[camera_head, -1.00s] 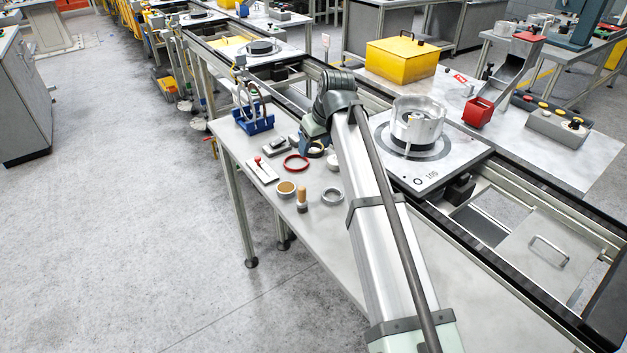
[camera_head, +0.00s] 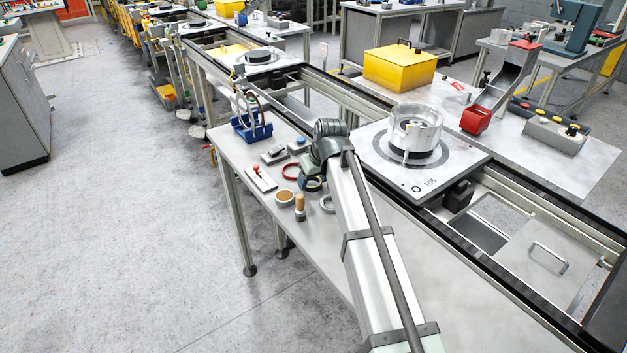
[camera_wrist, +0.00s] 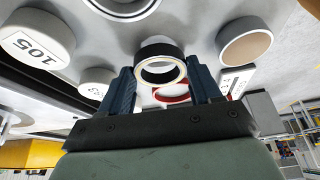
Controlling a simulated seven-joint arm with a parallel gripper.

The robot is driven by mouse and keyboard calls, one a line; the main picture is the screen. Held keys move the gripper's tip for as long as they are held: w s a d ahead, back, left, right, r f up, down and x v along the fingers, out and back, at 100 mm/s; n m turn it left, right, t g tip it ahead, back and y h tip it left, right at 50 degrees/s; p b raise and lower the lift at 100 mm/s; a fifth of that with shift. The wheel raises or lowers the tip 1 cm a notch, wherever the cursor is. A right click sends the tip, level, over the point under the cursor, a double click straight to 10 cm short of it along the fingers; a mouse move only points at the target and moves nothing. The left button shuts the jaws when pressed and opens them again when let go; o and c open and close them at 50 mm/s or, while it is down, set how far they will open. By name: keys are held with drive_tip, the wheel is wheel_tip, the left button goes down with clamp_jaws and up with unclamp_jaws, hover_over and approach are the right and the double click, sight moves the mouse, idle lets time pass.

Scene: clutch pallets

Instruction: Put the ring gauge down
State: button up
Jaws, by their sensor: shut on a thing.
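The ring gauge, a short black ring with a pale, gold-edged inside, shows in the wrist view (camera_wrist: 157,51) between the two blue fingers. My gripper (camera_wrist: 160,68) is shut on it. In the head view my gripper (camera_head: 312,184) is low over the near bench (camera_head: 238,157), among the small parts, and is partly hidden by my wrist. I cannot tell whether the ring touches the bench top.
A red ring (camera_head: 290,171), a steel ring (camera_head: 327,204), a cork-topped disc (camera_head: 284,198) and a wooden-handled plug (camera_head: 300,206) lie close by. A blue stand (camera_head: 252,131) is at the back left. A pallet with a metal housing (camera_head: 414,132) sits right. The bench front is clear.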

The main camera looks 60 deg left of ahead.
drive_tip(key=shift+f, duration=0.3)
drive_tip(key=shift+f, duration=0.1)
drive_tip(key=o, duration=1.2)
drive_tip(key=v, duration=1.2)
